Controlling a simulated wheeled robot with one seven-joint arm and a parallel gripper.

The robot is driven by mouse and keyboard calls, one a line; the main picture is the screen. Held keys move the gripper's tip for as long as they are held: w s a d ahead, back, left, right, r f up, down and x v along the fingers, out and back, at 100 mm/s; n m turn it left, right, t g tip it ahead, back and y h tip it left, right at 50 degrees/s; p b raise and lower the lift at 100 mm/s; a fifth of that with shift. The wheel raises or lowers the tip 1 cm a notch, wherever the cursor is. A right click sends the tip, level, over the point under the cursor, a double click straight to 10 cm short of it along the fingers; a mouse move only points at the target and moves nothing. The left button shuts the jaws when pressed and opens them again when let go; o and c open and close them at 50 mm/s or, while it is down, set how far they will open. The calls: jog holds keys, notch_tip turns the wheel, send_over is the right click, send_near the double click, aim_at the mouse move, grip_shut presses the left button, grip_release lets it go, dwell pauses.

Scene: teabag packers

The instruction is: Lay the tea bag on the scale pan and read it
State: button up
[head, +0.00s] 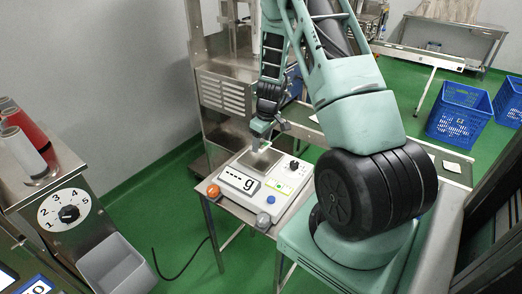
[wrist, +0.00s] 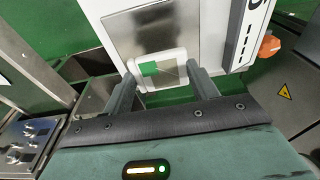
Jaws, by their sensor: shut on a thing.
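The tea bag (wrist: 171,78) is a pale square with a green patch, between the two fingers of my gripper (wrist: 160,72) in the wrist view. My gripper is shut on it. In the head view my gripper (head: 263,140) points down at the scale, with a small pale bit of the tea bag showing by its tips. The grey metal scale pan (wrist: 150,30) lies beyond and partly behind the bag; it also shows in the head view (head: 241,166). I cannot tell if the bag touches the pan. The scale display (head: 239,181) shows dashes and a "g".
The scale stands on a small metal table with an orange knob (head: 263,221) at its front corner. A numbered dial machine (head: 64,210) stands at left. Blue crates (head: 460,112) sit on the green floor at right. A belt with a pale packet (head: 452,167) runs behind my arm.

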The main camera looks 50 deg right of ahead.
aim_at(263, 145)
jog(key=shift+f, duration=2.15)
jog(key=shift+f, duration=0.1)
jog(key=o, duration=0.9)
